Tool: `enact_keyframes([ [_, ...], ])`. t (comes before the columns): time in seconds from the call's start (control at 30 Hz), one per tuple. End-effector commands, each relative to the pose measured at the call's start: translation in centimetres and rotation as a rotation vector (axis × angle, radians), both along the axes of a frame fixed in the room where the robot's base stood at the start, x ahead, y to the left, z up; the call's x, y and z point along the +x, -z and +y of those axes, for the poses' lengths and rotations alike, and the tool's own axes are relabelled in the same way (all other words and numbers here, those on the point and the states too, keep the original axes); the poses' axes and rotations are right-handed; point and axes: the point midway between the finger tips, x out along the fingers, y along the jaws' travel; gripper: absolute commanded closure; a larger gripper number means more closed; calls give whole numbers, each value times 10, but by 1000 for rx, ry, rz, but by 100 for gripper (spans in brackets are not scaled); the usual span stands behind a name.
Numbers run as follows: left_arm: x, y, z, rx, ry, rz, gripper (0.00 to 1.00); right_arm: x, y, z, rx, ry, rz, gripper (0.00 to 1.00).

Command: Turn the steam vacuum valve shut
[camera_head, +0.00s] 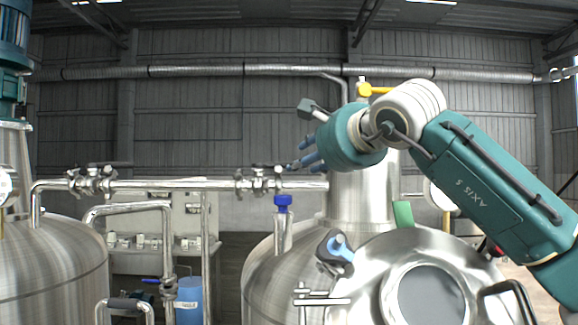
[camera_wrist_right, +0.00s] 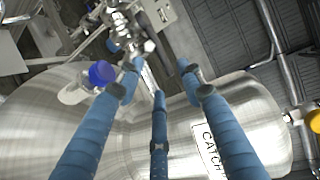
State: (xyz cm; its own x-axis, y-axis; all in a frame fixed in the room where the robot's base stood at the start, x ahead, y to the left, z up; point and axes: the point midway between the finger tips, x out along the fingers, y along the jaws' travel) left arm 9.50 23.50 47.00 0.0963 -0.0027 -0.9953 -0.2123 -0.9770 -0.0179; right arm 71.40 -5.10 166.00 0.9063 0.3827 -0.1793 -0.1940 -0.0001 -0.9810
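A steel valve (camera_head: 258,182) with a dark lever (camera_head: 264,166) sits on the horizontal pipe left of the middle tank. The valve also shows at the top of the right wrist view (camera_wrist_right: 122,30), with its dark lever (camera_wrist_right: 158,40) beyond my fingertips. No label tells which valve is the steam vacuum valve. My right gripper (camera_head: 297,163) is just right of this lever in the head view. In the right wrist view its three blue fingers (camera_wrist_right: 160,78) are spread, with nothing clearly held between them. Contact with the lever cannot be told. My left gripper is not in view.
A blue-capped fitting (camera_head: 283,203) stands on the middle tank (camera_head: 262,262), below my gripper. A yellow-handled valve (camera_head: 374,90) is above the tank's column. A similar lever valve (camera_head: 92,180) is farther left on the pipe. Another tank (camera_head: 50,265) stands at left.

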Motion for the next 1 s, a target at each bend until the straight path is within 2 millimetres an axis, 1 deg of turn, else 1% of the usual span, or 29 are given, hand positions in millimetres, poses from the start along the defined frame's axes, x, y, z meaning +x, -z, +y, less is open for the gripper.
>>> enact_keyframes([
  [0.03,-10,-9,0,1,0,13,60,9,-1,4,-1,0,4,62],
  [0.1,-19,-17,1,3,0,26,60,21,0,9,1,-1,7,62],
  [0.2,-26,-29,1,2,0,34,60,39,4,17,1,-1,6,62],
  [0.33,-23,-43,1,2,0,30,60,60,8,26,0,-1,5,62],
  [0.43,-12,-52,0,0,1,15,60,72,11,31,2,-1,4,62],
  [0.53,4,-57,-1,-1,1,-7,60,80,14,34,1,-1,4,62],
  [0.63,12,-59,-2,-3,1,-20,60,84,16,36,1,-1,1,62],
  [0.77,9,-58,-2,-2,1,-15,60,85,17,36,0,-1,0,62],
  [0.9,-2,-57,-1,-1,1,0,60,85,17,36,0,-1,1,62],
  [0.97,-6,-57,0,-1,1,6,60,84,17,36,1,-1,1,74],
  [1.0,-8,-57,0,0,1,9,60,84,17,36,1,-1,1,82],
])
